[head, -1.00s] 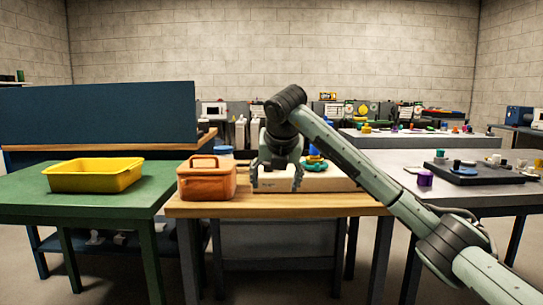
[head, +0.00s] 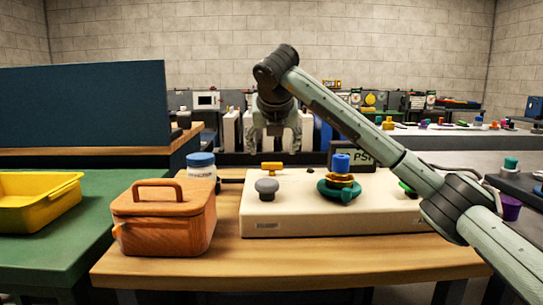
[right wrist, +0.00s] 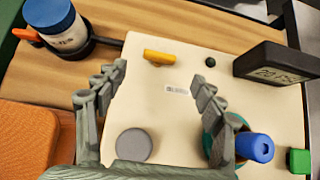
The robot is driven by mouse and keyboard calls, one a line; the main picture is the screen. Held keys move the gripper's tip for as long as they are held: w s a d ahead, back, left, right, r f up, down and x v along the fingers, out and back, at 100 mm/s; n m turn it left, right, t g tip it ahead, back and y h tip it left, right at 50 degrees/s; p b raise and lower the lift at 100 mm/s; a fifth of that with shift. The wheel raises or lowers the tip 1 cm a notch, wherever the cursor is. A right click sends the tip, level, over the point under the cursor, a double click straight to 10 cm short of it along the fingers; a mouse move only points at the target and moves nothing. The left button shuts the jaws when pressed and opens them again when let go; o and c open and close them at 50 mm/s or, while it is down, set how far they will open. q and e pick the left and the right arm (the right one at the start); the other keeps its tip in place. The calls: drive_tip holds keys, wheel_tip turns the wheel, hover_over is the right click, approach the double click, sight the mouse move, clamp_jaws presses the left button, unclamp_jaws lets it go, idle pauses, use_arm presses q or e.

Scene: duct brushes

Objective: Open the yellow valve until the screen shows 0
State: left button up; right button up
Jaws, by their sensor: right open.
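The yellow valve (head: 271,168) is a small T-shaped handle on the back left of a cream panel box (head: 300,222). It also shows in the right wrist view (right wrist: 159,57), just beyond the gap between my fingertips. My right gripper (head: 277,140) is open and empty, above and apart from the valve. My left gripper is out of view.
The panel also bears a grey knob (head: 266,188), a green wheel (head: 326,189) with a blue-topped part (head: 341,163), and a green button (right wrist: 298,160). An orange lidded box (head: 165,218) and a blue-lidded jar (head: 201,170) stand left. A yellow tray (head: 62,205) lies farther left.

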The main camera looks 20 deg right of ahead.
sight(272, 163)
drive_tip(key=shift+w+d+f, duration=0.1)
drive_tip(key=shift+w, duration=0.15)
drive_tip(key=x, duration=0.7)
drive_tip(key=shift+w+f, duration=0.1)
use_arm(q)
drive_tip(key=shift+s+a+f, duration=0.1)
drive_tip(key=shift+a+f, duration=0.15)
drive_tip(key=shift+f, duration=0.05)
use_arm(e)
drive_tip(key=shift+c, duration=0.6)
drive_tip(key=c, duration=1)
drive_tip(key=shift+c, duration=0.2)
